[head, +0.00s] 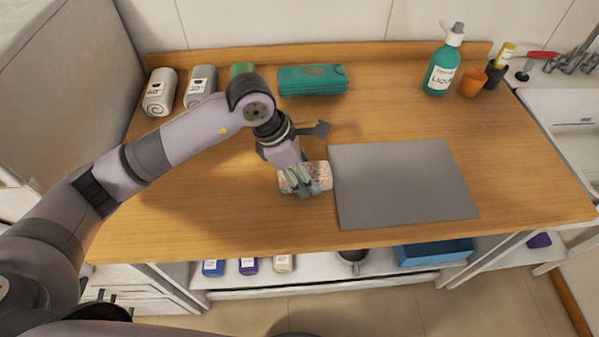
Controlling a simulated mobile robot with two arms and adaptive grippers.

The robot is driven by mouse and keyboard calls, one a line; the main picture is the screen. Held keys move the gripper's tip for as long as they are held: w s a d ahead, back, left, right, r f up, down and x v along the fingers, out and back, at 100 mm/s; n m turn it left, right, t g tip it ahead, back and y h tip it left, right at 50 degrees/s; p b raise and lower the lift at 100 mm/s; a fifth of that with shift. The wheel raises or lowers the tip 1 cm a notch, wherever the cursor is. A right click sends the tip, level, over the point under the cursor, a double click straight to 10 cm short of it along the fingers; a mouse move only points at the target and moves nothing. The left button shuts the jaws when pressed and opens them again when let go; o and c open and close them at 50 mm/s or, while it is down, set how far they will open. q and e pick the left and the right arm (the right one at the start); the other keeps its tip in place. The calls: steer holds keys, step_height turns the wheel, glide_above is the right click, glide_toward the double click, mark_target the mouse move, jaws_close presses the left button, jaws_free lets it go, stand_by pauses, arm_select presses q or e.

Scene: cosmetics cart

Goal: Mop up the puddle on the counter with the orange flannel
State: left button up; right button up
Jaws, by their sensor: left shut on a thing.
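My left gripper (300,183) points down at the middle of the wooden counter (230,220), just left of the grey mat. It is shut on a small folded cloth, the orange flannel (319,176), which looks pale with orange-red patterning. The fingers hide part of the flannel. It is at or very near the counter surface; I cannot tell whether it touches. I cannot make out a puddle; the gripper and flannel may cover it. My right gripper is not in view.
The grey mat (400,185) lies right of the flannel. A green pump bottle (440,70) and orange cup (472,83) are back right, near the sink (570,115). The front left counter is clear.

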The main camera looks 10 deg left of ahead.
arm_select(q)
steer(key=shift+r+p, duration=1.9)
steer(key=shift+r, duration=2.1)
steer(key=shift+a, duration=0.1)
